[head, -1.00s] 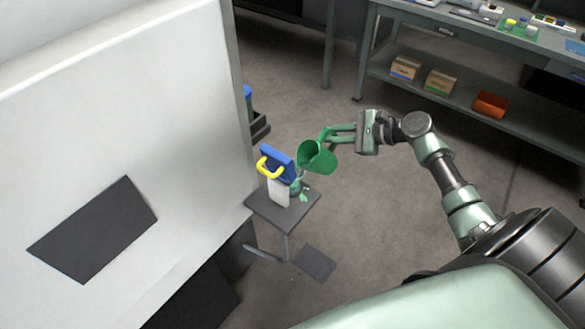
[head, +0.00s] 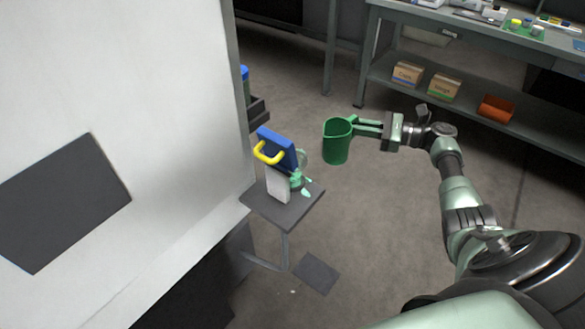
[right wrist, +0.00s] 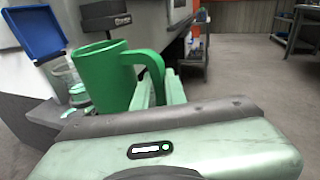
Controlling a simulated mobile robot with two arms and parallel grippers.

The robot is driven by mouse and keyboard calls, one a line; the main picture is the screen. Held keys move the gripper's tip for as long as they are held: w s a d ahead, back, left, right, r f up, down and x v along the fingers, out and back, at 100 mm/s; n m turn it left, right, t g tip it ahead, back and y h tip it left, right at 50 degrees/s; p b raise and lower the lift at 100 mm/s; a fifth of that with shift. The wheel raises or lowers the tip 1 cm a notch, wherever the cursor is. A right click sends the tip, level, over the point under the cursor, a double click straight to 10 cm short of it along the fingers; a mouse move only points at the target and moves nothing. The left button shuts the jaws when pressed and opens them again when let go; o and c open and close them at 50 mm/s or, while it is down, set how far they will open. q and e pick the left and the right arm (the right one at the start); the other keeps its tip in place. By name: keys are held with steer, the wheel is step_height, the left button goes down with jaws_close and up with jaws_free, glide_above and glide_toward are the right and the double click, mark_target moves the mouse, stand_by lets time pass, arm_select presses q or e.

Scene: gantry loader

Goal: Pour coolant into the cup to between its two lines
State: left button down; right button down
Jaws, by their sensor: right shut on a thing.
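My right gripper (head: 358,127) is shut on the handle of a green jug (head: 336,141). The jug is upright in the air, to the right of the small grey stand (head: 290,213) and apart from it. In the right wrist view the jug (right wrist: 104,76) hangs in front of the fingers (right wrist: 160,92). A clear cup (right wrist: 62,73) shows behind the jug's left side there; its lines and level cannot be made out. In the head view the cup is largely hidden behind the blue lid. My left gripper is not in view.
A white box with a blue lid (head: 275,147) and yellow handle (head: 268,154) stands on the stand. A pale green patch (head: 306,193) lies beside it. A large white cabinet (head: 150,90) fills the left. A workbench with boxes (head: 408,73) stands at the back right.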

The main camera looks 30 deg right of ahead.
steer(key=shift+d+f+m+t+b, duration=0.25)
steer(key=shift+d+m+t+b, duration=0.2)
steer(key=shift+m+b, duration=0.1)
stand_by(0.7)
